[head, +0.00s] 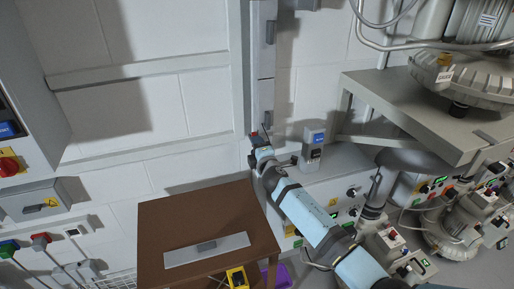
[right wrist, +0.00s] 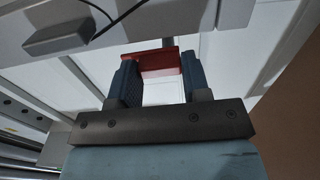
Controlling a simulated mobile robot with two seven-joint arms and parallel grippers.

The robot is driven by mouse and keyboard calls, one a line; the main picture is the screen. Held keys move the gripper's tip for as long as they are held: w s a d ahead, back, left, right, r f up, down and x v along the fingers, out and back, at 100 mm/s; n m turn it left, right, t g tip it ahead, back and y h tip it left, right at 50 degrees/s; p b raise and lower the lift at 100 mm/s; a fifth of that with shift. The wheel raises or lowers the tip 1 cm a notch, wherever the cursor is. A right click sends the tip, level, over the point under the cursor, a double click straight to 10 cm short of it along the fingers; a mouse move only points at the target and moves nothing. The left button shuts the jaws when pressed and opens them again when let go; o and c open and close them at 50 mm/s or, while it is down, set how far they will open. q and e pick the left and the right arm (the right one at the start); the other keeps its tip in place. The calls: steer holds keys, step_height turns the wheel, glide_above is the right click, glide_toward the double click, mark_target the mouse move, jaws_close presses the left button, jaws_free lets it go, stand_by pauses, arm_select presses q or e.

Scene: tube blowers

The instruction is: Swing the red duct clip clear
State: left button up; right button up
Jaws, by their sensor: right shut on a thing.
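The red duct clip (right wrist: 157,65) shows in the right wrist view as a red bracket with a flat face, between the two dark blue fingers of my right gripper (right wrist: 160,80). The gripper is shut on it. In the head view my right gripper (head: 256,141) is at the lower end of the narrow grey vertical duct (head: 262,75) on the wall. Only a speck of red shows there, as the gripper hides most of the clip. I cannot tell how far the clip is swung. My left gripper is not in view.
A grey box with a small display (head: 314,145) stands just right of the gripper. A brown table (head: 190,215) with a grey plate is below left. A grey shelf with machinery (head: 425,105) is at right. A dark cable (right wrist: 115,18) crosses the duct in the wrist view.

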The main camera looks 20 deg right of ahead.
steer(key=o, duration=0.9)
steer(key=s, duration=1.3)
steer(key=shift+s+d, duration=0.25)
steer(key=shift+s, duration=0.15)
steer(key=s+a+f+m+g+y+p, duration=0.1)
steer(key=s+f+m, duration=0.3)
steer(key=s, duration=0.6)
steer(key=s+a+f+m+g+p, duration=0.1)
steer(key=s+f+m+g+p, duration=0.2)
steer(key=s+m, duration=0.3)
steer(key=s+f+m+g+y+p, duration=0.1)
steer(key=s+f+m+g+p, duration=0.2)
steer(key=s, duration=1.3)
steer(key=shift+s+a+f+m+y+p, duration=0.2)
steer(key=shift+f+m+p, duration=0.25)
steer(key=shift+m, duration=0.2)
steer(key=shift+s+a+f+m+y+p, duration=0.1)
steer(key=shift+a+f+m+p, duration=0.15)
steer(key=shift+f+m, duration=0.3)
